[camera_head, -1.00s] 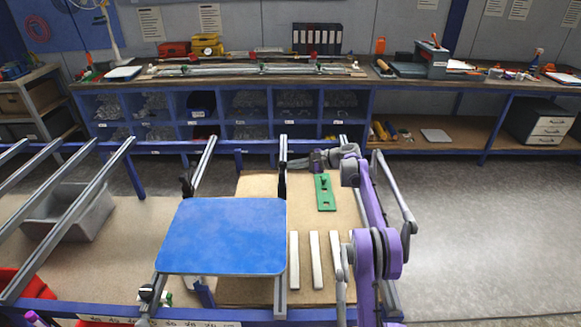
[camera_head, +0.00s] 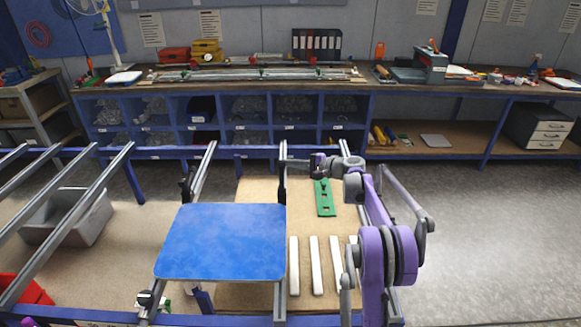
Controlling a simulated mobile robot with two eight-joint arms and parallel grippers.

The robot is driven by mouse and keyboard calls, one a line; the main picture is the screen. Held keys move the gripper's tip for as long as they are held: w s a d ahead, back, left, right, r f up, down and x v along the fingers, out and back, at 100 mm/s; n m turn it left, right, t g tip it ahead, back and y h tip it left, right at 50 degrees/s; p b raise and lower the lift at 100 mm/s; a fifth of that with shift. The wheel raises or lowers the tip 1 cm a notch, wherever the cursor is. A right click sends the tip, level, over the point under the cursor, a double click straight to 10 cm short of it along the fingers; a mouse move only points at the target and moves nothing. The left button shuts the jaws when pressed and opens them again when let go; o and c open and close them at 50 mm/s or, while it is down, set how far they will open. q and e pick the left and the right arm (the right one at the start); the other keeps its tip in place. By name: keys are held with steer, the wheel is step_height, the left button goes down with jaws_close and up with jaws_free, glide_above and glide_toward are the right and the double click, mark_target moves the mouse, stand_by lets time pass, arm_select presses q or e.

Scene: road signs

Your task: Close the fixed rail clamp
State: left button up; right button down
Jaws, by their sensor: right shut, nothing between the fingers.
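A blue sign plate (camera_head: 222,241) lies across two grey rails. A dark clamp (camera_head: 187,184) stands on the left rail at the plate's far edge. Another dark clamp (camera_head: 282,183) is on the middle rail, just beyond the plate's far right corner. A clamp with dark and green parts (camera_head: 150,299) sits at the near left corner. I cannot tell which is the fixed one. My right gripper (camera_head: 288,163) is shut and empty, at the middle rail just beyond its dark clamp; I cannot tell whether they touch. My left gripper is not in view.
A green slotted plate (camera_head: 324,200) and several pale strips (camera_head: 316,264) lie on the board (camera_head: 257,186) right of the plate. A grey bin (camera_head: 78,218) is at the left. A long workbench (camera_head: 370,84) runs along the back. Floor on the right is clear.

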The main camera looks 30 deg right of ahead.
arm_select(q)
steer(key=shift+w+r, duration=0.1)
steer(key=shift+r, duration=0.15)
arm_select(e)
steer(key=s+a+r+n+t+y, duration=0.2)
steer(key=s+a+n, duration=0.3)
steer(key=s+n, duration=0.3)
steer(key=shift+r+t, duration=0.75)
steer(key=shift+t, duration=0.05)
steer(key=shift+s+a, duration=0.1)
steer(key=shift+s, duration=0.05)
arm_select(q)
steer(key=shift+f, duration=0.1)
arm_select(e)
steer(key=shift+s+f, duration=0.1)
steer(key=shift+f, duration=0.1)
